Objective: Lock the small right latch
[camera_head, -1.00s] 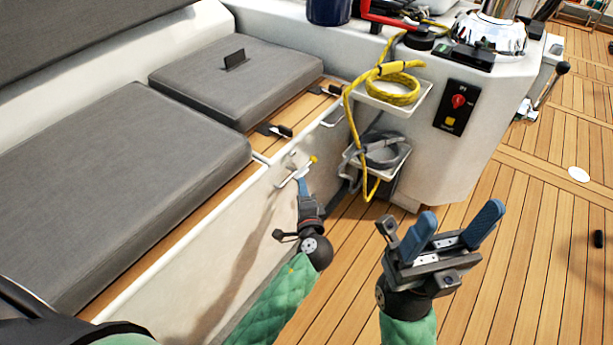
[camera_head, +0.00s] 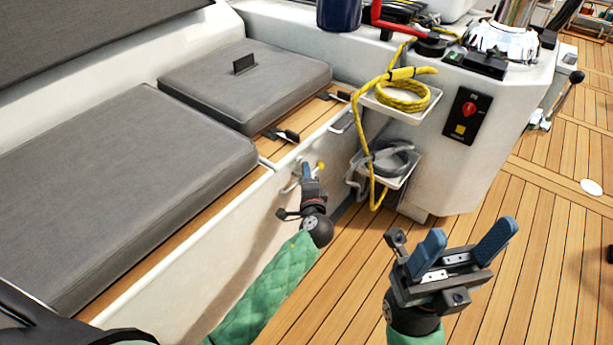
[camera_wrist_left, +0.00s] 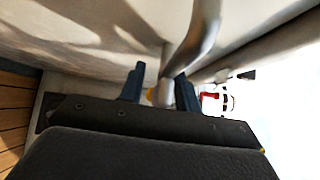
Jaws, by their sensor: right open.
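A silver latch handle with a yellow tip (camera_head: 320,166) is on the white bench side, below the wooden seat edge. My left gripper (camera_head: 307,171) is at this handle and partly hides it. In the left wrist view the curved metal bar (camera_wrist_left: 195,40) comes down between the two blue fingers (camera_wrist_left: 160,85), close to the right one, with a gap on the left. These fingers are apart. Another silver handle (camera_head: 343,122) sits further right on the bench side. My right gripper (camera_head: 466,246) is open and empty above the deck.
Black latches (camera_head: 283,135) lie on the wooden strip beside the grey cushions (camera_head: 245,85). Yellow rope (camera_head: 403,95) and a grey coil (camera_head: 390,158) hang on shelves on the console (camera_head: 480,160). The wooden deck (camera_head: 530,200) on the right is largely clear.

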